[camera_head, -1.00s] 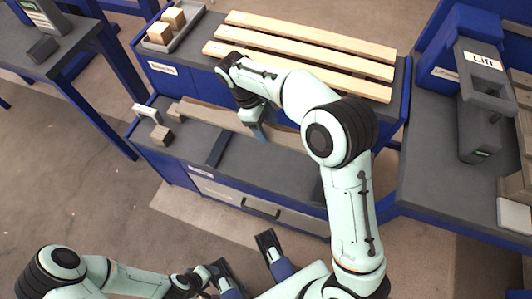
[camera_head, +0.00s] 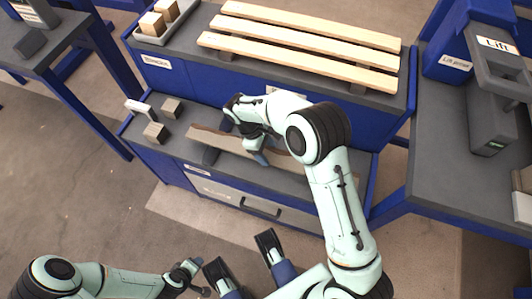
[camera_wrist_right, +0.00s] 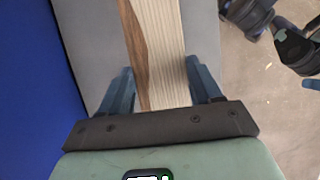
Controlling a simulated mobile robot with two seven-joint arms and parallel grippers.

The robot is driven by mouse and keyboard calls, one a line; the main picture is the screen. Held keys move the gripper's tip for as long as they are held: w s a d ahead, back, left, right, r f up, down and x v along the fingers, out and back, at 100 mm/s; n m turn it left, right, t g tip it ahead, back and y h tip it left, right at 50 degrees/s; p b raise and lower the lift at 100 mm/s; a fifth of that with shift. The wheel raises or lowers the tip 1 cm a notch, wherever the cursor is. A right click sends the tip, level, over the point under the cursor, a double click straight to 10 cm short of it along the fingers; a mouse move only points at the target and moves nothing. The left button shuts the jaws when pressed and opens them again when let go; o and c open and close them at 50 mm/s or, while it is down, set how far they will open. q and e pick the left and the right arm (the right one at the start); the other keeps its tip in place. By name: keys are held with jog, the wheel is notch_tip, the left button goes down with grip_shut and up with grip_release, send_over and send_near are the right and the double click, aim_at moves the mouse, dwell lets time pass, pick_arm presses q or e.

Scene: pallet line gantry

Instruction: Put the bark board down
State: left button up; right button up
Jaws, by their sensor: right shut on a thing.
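The bark board (camera_head: 215,140), pale wood with a brown wavy edge, is over the lower grey bench in the head view. My right gripper (camera_head: 255,143) is shut on it, and the arm hides part of its right side. In the right wrist view, the board (camera_wrist_right: 160,50) runs between the two blue fingers of the right gripper (camera_wrist_right: 163,88), brown edge on the left.
Two small wooden blocks (camera_head: 155,132) and a white-handled item stand at the bench's left end. Pale slats (camera_head: 305,48) lie on the raised bench behind. A grey tray (camera_head: 150,38) with blocks is at back left. A lift device (camera_head: 492,110) stands at right.

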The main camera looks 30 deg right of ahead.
pick_arm(q)
jog(key=shift+w+a+f, duration=0.2)
jog(key=shift+w+f, duration=0.05)
jog(key=shift+w, duration=0.1)
pick_arm(e)
jog(key=shift+f, duration=0.95)
jog(key=shift+f, duration=0.2)
jog(key=o, duration=1.2)
pick_arm(q)
jog(key=shift+w+f, duration=0.1)
pick_arm(e)
jog(key=shift+o, duration=0.2)
jog(key=shift+r, duration=0.15)
pick_arm(q)
jog(key=shift+g+h, duration=0.3)
jog(key=shift+g, duration=0.2)
jog(key=s+r, duration=0.1)
jog(key=s+d+r+p, duration=0.1)
jog(key=s+d+p, duration=0.1)
jog(key=s, duration=0.1)
jog(key=shift+r, duration=0.4)
pick_arm(e)
jog(key=v, duration=1.2)
